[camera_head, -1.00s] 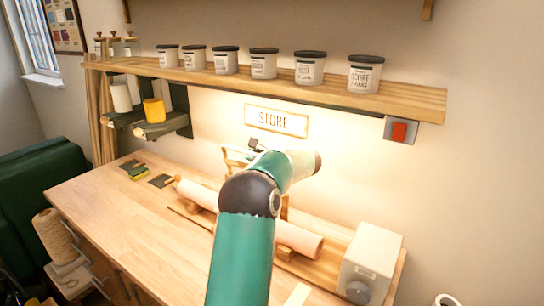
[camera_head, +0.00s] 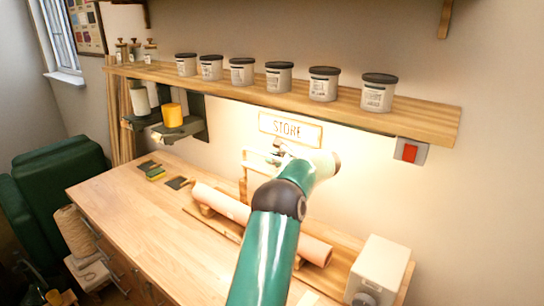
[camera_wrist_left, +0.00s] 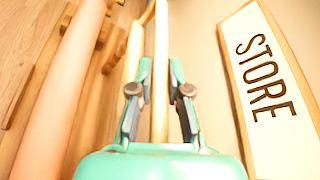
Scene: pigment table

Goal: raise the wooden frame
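The wooden frame (camera_head: 243,183) is a pale, slim wooden frame standing at the back of the table, below the STORE sign. My left arm hides part of it in the head view. My left gripper (camera_head: 279,150) is at the frame's upper part, close to the wall. In the left wrist view, a pale wooden bar of the frame (camera_wrist_left: 160,40) runs between the two fingers of my left gripper (camera_wrist_left: 161,68). The fingers stand apart on both sides of the bar, with narrow gaps visible. My right gripper is not in view.
A pink roll (camera_head: 222,203) lies on a wooden stand in front of the frame. The STORE sign (camera_head: 290,130) is on the wall. A shelf (camera_head: 420,113) with several lidded tubs hangs above. A white box (camera_head: 378,268) stands at the right. The table's left front (camera_head: 130,210) is clear.

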